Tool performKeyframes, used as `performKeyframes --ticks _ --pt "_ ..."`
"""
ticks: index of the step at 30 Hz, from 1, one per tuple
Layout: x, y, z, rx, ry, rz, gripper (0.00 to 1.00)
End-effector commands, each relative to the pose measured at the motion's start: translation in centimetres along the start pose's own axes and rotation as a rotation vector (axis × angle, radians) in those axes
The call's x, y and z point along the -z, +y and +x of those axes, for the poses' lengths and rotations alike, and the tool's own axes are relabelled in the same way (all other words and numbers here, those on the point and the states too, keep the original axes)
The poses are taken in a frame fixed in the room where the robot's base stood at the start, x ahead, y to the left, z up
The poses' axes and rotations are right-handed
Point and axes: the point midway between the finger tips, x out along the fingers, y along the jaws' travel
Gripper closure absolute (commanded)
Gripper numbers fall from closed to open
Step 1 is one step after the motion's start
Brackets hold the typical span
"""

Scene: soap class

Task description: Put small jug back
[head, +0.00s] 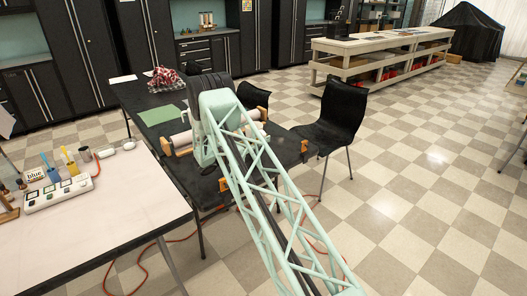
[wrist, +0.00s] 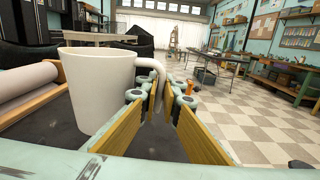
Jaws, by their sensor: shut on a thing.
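The small jug (wrist: 97,88) is a plain white, mug-shaped vessel. It stands upright and large at the left of the wrist view, with its handle (wrist: 156,67) towards my gripper. My gripper (wrist: 166,98) has wood-coloured finger pads and is shut on the handle. The jug's body is outside the fingers, to their left. The dark tabletop shows behind and below the jug; I cannot tell whether its base touches it. In the head view my own arm hides the gripper tips and the jug.
A white table (head: 110,205) with a control box (head: 58,193) and bottles is at front left. Checkered floor is open at right.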

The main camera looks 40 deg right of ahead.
Motion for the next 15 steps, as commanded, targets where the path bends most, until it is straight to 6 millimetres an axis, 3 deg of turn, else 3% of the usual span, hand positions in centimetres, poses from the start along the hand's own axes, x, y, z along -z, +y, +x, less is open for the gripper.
performKeyframes --ticks 6,15 --pt "1.8 0.0 0.0 0.000 -0.001 0.002 1.00" --pt "1.9 0.0 0.0 0.000 -0.001 0.002 1.00"
